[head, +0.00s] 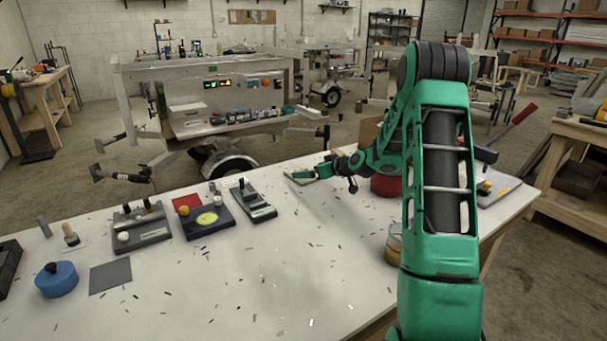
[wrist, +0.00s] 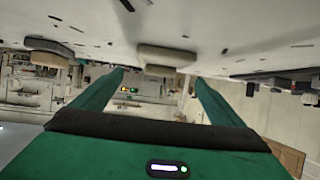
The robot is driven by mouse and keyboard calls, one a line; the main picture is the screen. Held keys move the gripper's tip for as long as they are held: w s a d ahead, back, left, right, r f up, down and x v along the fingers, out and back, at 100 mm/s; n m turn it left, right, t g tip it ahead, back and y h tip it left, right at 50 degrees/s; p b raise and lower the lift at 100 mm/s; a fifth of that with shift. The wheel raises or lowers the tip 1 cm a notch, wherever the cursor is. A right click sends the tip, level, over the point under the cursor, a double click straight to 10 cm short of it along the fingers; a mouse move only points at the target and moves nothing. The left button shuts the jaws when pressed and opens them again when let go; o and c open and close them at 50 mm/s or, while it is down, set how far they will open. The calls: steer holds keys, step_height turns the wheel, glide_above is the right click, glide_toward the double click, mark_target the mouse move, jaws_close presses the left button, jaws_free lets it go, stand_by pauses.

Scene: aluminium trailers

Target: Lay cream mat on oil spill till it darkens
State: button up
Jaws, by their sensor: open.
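A small pale, cream-coloured flat piece (head: 302,181), which looks like the cream mat, lies on the white table at the tips of my gripper (head: 305,172). In the wrist view a pale cream block-like shape (wrist: 168,54) shows ahead, between the two green fingers. My gripper (wrist: 159,76) is open, its fingers wide apart with nothing between them. The fingers partly cover the pale piece in the head view. I cannot make out an oil spill clearly; my arm hides part of the table's right side.
The white table (head: 230,290) is strewn with small metal flecks. A grey square (head: 110,275), a blue round pot (head: 57,280) and several dark trays stand at left. A jar of amber liquid (head: 393,246) and a red round thing (head: 386,186) are beside my arm. The front middle is mostly clear.

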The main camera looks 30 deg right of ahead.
steer(key=shift+v, duration=2.75)
